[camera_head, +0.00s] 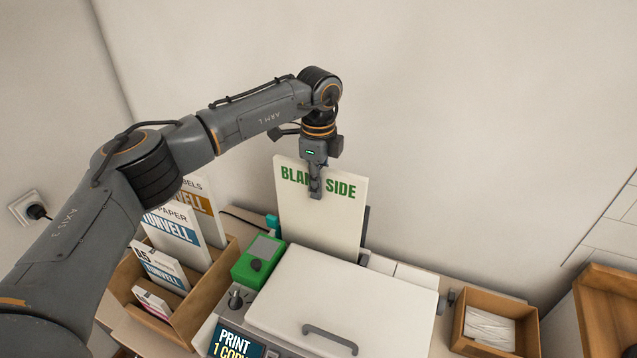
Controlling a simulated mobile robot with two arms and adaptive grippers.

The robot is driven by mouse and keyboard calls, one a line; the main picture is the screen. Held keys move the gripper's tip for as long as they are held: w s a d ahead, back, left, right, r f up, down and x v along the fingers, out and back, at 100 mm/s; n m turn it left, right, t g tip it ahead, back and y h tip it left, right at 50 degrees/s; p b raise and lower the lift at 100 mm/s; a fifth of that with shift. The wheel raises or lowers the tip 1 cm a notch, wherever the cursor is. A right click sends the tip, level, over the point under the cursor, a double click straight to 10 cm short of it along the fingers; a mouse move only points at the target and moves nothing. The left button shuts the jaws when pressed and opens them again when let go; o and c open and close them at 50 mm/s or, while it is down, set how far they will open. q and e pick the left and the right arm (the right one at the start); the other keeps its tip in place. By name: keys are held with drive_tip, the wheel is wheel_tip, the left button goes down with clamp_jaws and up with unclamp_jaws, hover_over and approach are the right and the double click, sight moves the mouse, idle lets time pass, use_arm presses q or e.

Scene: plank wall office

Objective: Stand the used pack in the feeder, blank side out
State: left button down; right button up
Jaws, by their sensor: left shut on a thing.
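The used pack (320,219) is a cream, upright slab with green "BLANK SIDE" lettering along its top, facing me. My left gripper (316,190) comes down from above and is shut on the pack's top edge, covering part of the lettering. The pack's lower end is at the back of the white printer (340,285), in front of a dark upright support (365,223) that shows at its right edge. The printer's lid hides the pack's foot, so I cannot tell whether it rests in the feeder. My right gripper is not in view.
A wooden box (215,292) with several upright packs stands left of the printer. A green device (258,262) sits at the printer's left. A small wooden tray (487,310) with white paper is at the right. A "PRINT 1 COPY" screen (236,343) is in front.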

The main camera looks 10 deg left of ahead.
use_arm(q)
drive_tip(key=shift+f+b, duration=1.25)
drive_tip(key=shift+f, duration=0.75)
drive_tip(key=c, duration=1.3)
unclamp_jaws()
drive_tip(key=shift+r, duration=0.1)
drive_tip(key=shift+o, duration=0.2)
drive_tip(key=shift+s, duration=0.1)
wheel_tip(320, 180, up, 12)
